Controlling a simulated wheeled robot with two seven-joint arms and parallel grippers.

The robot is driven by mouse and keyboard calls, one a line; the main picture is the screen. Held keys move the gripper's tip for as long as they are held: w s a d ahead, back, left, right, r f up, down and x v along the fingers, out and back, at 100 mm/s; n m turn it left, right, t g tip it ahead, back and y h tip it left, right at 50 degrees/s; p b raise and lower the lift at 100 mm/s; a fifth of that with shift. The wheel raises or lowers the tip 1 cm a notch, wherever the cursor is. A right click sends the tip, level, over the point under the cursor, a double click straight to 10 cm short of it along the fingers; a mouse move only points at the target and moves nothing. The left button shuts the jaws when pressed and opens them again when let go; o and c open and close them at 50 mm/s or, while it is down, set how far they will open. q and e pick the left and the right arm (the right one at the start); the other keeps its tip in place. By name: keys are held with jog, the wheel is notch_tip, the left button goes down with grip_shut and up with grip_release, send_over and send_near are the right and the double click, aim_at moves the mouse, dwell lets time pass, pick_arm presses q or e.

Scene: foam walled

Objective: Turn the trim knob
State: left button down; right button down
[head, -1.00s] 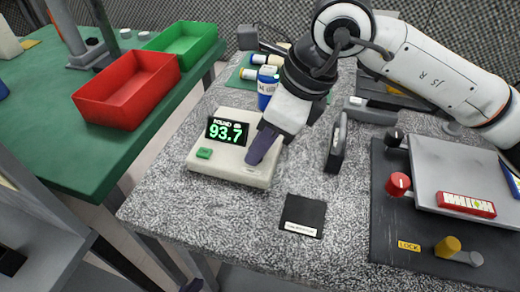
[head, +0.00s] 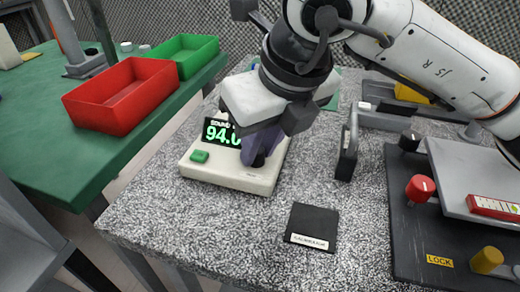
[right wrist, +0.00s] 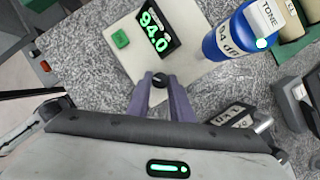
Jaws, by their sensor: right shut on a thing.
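The cream meter box (head: 225,175) stands on the speckled table and has a green button (head: 199,156) at its left front. Its dark display (head: 215,132) is partly hidden by my right gripper in the head view. In the right wrist view the display (right wrist: 153,30) reads 94.0. The small black trim knob (right wrist: 160,79) sits on top of the box. My right gripper (head: 260,158) points down over the box, its purple fingers shut on the knob. The wrist view shows the fingertips (right wrist: 160,83) on either side of it. My left gripper is not in view.
A blue cylinder (right wrist: 230,38) labelled TONE and 94 dB stands beside the box. A black square pad (head: 311,227), an upright dark device (head: 347,155) and a dark panel with a red knob (head: 420,188) lie to the right. Red (head: 120,105) and green bins are on the green table.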

dwell(0.4)
jog(key=c, duration=1.6)
grip_release()
jog(key=shift+r, duration=0.1)
jog(key=p+v, duration=0.1)
jog(key=v, duration=0.9)
jog(key=shift+s+r, duration=0.1)
